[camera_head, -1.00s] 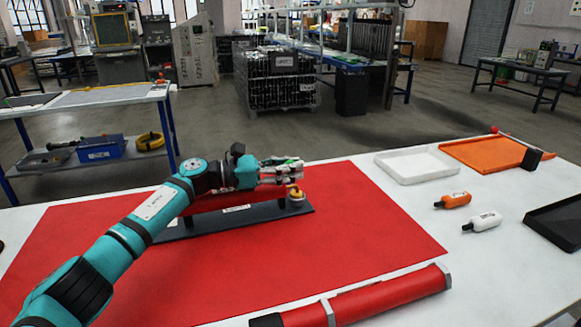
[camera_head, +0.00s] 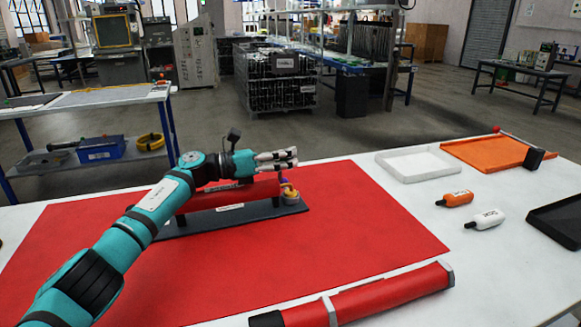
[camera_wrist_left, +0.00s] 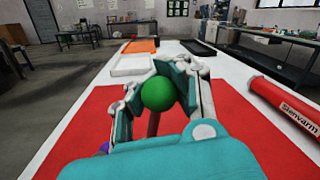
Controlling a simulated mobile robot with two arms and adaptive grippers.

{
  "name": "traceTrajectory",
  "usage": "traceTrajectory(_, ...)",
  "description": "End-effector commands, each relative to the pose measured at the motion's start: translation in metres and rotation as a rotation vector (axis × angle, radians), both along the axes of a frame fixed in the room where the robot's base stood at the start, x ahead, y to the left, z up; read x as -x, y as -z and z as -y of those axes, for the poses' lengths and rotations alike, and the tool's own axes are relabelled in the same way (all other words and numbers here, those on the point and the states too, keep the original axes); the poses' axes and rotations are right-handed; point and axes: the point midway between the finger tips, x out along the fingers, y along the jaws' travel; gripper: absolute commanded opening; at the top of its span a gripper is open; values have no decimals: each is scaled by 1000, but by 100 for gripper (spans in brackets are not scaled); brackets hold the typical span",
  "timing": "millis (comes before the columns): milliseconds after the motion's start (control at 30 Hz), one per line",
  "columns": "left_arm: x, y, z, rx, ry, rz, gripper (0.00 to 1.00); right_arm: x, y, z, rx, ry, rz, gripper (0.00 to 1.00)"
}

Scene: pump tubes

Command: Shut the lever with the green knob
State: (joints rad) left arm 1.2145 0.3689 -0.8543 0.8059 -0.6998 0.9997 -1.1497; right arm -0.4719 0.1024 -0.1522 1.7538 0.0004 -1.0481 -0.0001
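The green knob (camera_wrist_left: 158,93) is a round ball on a brown lever stem (camera_wrist_left: 154,124) in the left wrist view. My left gripper (camera_head: 282,160) is above the right end of the red pump tube (camera_head: 225,195), which lies on a dark base plate (camera_head: 235,218). In the left wrist view its two fingers (camera_wrist_left: 160,84) stand close on either side of the knob and look shut on it. In the head view the fingers hide the knob. Below them, a small purple part (camera_head: 284,180) and a yellowish end fitting (camera_head: 290,193) show. My right gripper is in neither view.
A red mat (camera_head: 330,245) covers much of the white table. A second red tube (camera_head: 385,298) lies at the front.

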Motion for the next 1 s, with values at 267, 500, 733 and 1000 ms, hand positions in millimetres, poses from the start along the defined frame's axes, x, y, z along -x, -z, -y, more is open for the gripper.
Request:
traceTrajectory(267,-10,1,-4,65,-1,-157,0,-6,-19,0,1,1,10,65)
traceTrajectory(500,-10,1,-4,64,0,-156,6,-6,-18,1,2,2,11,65)
traceTrajectory(733,-10,0,-4,65,0,-154,36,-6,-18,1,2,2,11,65)
traceTrajectory(1000,-10,0,-4,65,0,-153,53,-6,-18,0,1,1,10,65)
